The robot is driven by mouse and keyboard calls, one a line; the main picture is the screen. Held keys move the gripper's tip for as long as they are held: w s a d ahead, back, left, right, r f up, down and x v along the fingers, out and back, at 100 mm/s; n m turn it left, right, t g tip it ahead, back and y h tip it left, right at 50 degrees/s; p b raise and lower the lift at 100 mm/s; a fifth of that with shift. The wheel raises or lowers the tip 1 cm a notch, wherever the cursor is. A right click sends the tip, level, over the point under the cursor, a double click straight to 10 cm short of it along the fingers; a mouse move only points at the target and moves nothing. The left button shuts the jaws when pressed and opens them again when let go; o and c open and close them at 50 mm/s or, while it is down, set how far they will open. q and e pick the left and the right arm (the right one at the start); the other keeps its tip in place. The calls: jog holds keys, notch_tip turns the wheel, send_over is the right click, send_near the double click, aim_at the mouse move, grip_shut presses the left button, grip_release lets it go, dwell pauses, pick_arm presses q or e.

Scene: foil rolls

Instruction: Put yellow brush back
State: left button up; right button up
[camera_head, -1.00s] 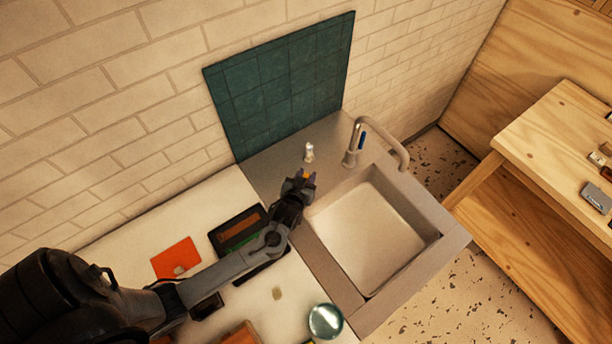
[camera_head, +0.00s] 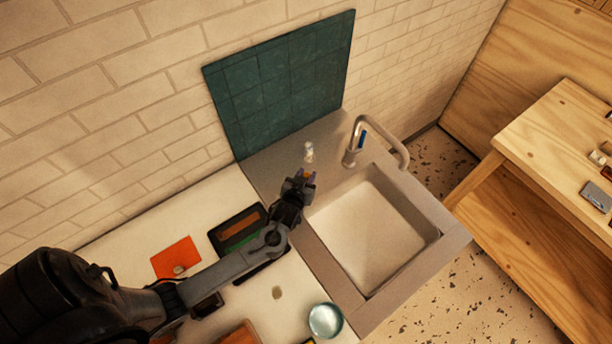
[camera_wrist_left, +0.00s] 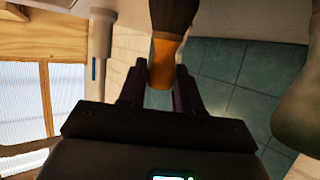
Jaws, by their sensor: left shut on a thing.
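My left gripper (camera_head: 305,180) is over the left rear part of the metal sink surround, beside the basin. It is shut on the yellow brush (camera_wrist_left: 164,58), whose orange-yellow part sits between the fingers in the left wrist view (camera_wrist_left: 160,92). A dark brown part of the brush extends beyond the yellow part there. In the head view only a small orange bit of the brush (camera_head: 309,175) shows past the fingers; the rest is hidden. My right gripper is not in view.
A small pale bottle (camera_head: 309,152) stands on the sink's rear ledge, just behind the gripper. The faucet (camera_head: 385,140) rises to the right, and the basin (camera_head: 370,238) looks empty. A black tray (camera_head: 228,222), orange sheet (camera_head: 176,258) and glass bowl (camera_head: 325,320) lie on the white counter.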

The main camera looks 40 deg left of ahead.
pick_arm(q)
jog(key=shift+f, duration=0.45)
dwell(0.4)
jog(key=o, duration=1.6)
jog(key=shift+r, duration=0.15)
